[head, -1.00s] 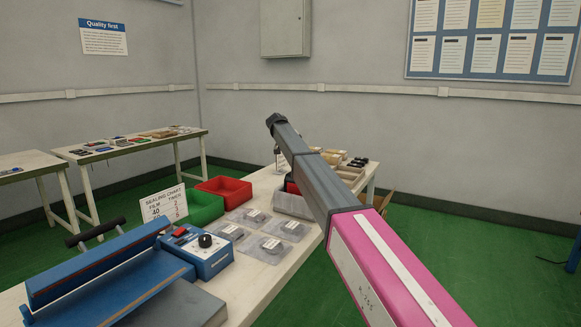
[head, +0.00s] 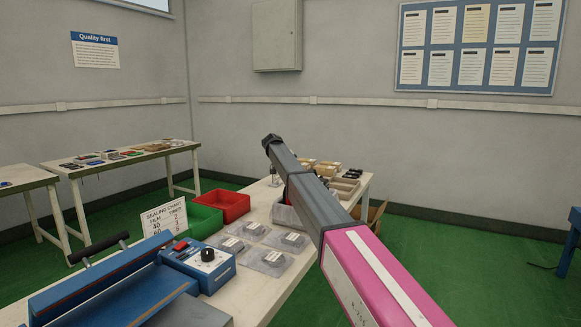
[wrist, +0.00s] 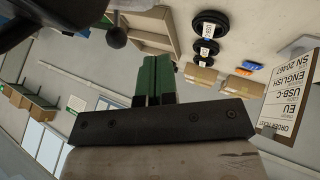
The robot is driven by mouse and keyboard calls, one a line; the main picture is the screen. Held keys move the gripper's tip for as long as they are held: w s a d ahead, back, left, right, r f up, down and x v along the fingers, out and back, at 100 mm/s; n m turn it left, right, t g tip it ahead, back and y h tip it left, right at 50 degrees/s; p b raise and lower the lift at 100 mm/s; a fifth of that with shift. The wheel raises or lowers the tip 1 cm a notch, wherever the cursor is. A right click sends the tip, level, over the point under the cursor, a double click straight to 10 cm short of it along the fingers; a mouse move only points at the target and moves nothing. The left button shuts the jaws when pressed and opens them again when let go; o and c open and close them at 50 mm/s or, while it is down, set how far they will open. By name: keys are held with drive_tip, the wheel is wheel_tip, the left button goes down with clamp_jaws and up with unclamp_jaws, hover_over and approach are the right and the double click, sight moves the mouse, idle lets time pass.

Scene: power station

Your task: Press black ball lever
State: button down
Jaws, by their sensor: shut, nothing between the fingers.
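My gripper (wrist: 152,80) shows in the wrist view with its two green fingers together and nothing between them. A dark ball (wrist: 116,37) on a thin stem, which looks like the black ball lever, is up and left of the fingertips there. It appears apart from the fingers, though the depth is hard to judge. A large dark shape beside it fills the upper left corner. In the head view my own grey and pink arm hides the gripper, and I cannot make out the lever.
The workbench holds a blue sealer (head: 110,280), a control box with a black knob (head: 207,255), green (head: 206,222) and red (head: 222,205) bins and several clear packets. In the wrist view, small boxes (wrist: 200,76), black coils (wrist: 209,24) and an order ticket (wrist: 292,100) lie at the right.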

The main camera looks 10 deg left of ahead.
drive_tip(key=d+f, duration=0.3)
drive_tip(key=d, duration=0.3)
drive_tip(key=shift+w+d, duration=0.3)
drive_tip(key=shift+d, duration=0.05)
drive_tip(key=shift+f, duration=0.1)
drive_tip(key=shift+d, duration=0.1)
